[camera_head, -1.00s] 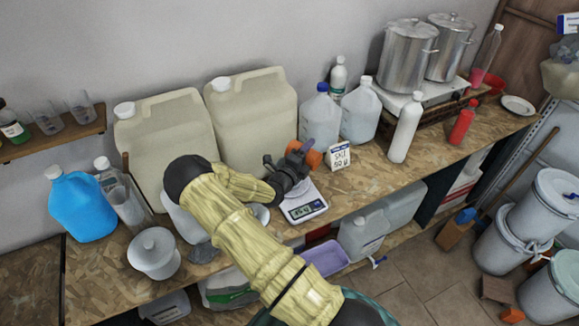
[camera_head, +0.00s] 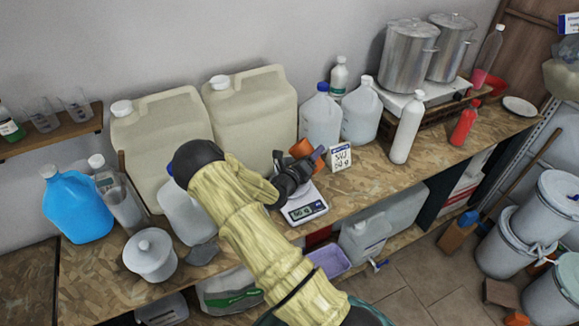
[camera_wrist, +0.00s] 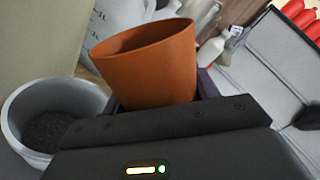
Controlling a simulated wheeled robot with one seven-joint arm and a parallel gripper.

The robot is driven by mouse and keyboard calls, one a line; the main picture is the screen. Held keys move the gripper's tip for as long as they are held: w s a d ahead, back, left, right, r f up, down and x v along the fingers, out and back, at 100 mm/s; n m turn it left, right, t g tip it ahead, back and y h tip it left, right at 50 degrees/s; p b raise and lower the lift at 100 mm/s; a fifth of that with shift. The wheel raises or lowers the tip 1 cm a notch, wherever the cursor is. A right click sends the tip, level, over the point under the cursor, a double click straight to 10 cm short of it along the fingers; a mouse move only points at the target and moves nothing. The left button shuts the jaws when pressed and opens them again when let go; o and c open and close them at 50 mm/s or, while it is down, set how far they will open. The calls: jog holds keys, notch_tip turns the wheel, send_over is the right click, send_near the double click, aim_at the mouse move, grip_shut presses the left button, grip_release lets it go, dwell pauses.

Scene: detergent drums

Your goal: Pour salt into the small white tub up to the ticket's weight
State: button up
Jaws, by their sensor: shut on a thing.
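My gripper (camera_head: 312,160) is shut on an orange cup (camera_head: 301,148), which it holds above the bench by the scale. In the wrist view the orange cup (camera_wrist: 150,60) leans to the left; its contents are hidden. A pale round tub (camera_wrist: 14,125) stands below and left of the cup in the wrist view, with dark grey grainy matter inside. In the head view I cannot make out this tub behind my gripper. The scale (camera_head: 305,208) has a lit display too small to read. The white ticket (camera_head: 339,157) stands behind it; its writing is not legible.
Two large beige canisters (camera_head: 250,112) and clear jugs (camera_head: 321,118) stand along the wall. A lidded white pot (camera_head: 150,258) and a blue jug (camera_head: 77,206) are at left. A white bottle (camera_head: 406,135) and red bottle (camera_head: 464,124) stand at right. Bench between ticket and white bottle is clear.

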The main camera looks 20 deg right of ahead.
aim_at(319, 166)
jog(key=shift+r+m, duration=0.15)
jog(key=shift+m, duration=0.35)
jog(key=shift+f+m+b, duration=0.6)
jog(key=shift+f, duration=0.05)
jog(key=shift+s+d+r+m, duration=0.3)
jog(key=shift+s+r+m, duration=0.1)
jog(key=shift+m, duration=0.5)
jog(key=shift+s+d+f+m+b, duration=0.25)
jog(key=shift+s+f+m+b, duration=0.15)
jog(key=shift+m, duration=0.6)
jog(key=f, duration=0.1)
jog(key=m+b, duration=0.1)
jog(key=s+f+m+b, duration=0.1)
jog(key=shift+d+f, duration=0.3)
jog(key=shift+s+d+f+m+b, duration=0.2)
jog(key=shift+f+m+b, duration=0.35)
jog(key=shift+m+b, duration=0.4)
jog(key=shift+s+r, duration=0.1)
